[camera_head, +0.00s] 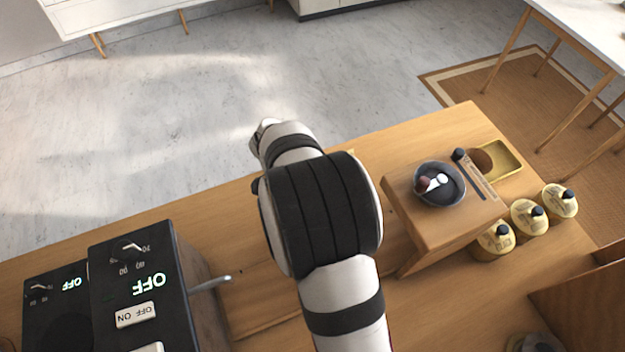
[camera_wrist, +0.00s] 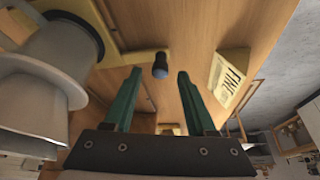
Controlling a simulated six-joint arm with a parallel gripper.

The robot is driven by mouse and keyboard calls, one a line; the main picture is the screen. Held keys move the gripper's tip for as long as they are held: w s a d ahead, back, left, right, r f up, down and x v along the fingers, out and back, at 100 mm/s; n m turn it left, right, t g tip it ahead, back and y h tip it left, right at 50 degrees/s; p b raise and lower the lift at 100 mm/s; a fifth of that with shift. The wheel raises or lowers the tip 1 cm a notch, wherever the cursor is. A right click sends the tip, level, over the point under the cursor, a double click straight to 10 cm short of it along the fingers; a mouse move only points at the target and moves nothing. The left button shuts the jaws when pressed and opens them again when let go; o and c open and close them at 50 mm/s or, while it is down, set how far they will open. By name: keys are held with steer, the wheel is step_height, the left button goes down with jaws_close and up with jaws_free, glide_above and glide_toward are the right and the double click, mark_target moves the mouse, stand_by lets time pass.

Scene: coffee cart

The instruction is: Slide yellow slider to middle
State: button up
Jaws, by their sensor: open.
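My gripper (camera_wrist: 158,72) is open in the wrist view, with two green fingers apart and nothing held between them. A dark rounded knob (camera_wrist: 160,66) appears between the fingertips in the picture, apart from both fingers. It stands out from a yellow part (camera_wrist: 122,58) that looks like the yellow slider, against a wooden surface. A label reading "FINE" (camera_wrist: 229,75) is on the wood to the right of the fingers. In the head view, my arm hides the slider, and I cannot make out the fingers there.
A grey-white conical part (camera_wrist: 40,70) is close to the left finger. In the head view, black control boxes (camera_head: 125,270) with a lever (camera_head: 210,284) stand left. A wooden block (camera_head: 448,228) bears a dark bowl (camera_head: 455,196) at right.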

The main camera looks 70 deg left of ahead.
steer(key=v, duration=1.3)
